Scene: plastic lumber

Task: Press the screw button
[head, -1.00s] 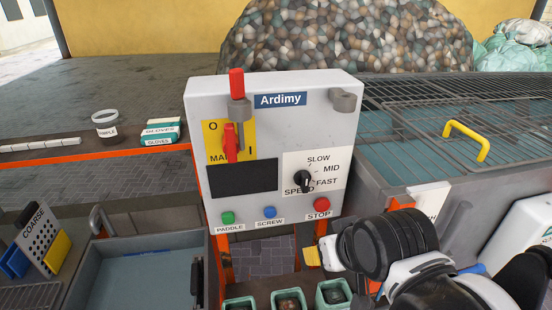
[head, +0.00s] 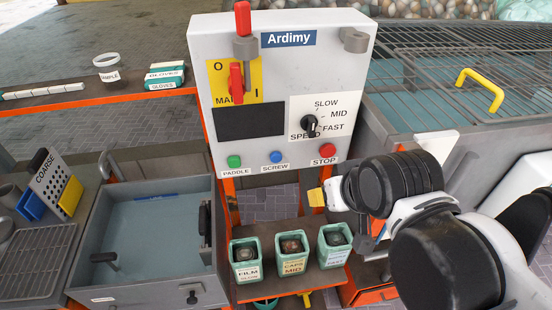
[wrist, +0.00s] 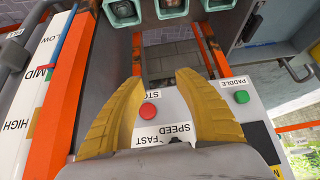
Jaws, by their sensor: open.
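The blue screw button (head: 276,157) sits on the lower front of the white Ardimy control box (head: 350,60), above its SCREW label. The green paddle button (head: 234,161) is to its left and the red stop button (head: 327,151) to its right. My gripper (head: 318,196) is below and in front of the box, near the stop button side, apart from the buttons. In the wrist view its yellow fingers (wrist: 162,110) are spread with nothing between them held. There the red stop button (wrist: 148,110) and green paddle button (wrist: 241,97) show; the screw button is hidden behind a finger.
Small green bins (head: 246,272) stand on a shelf below the box. A grey basin (head: 150,215) is at left, and a tank with a metal grate (head: 440,90) is at right. A black speed knob (head: 309,126) and red switches are on the box.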

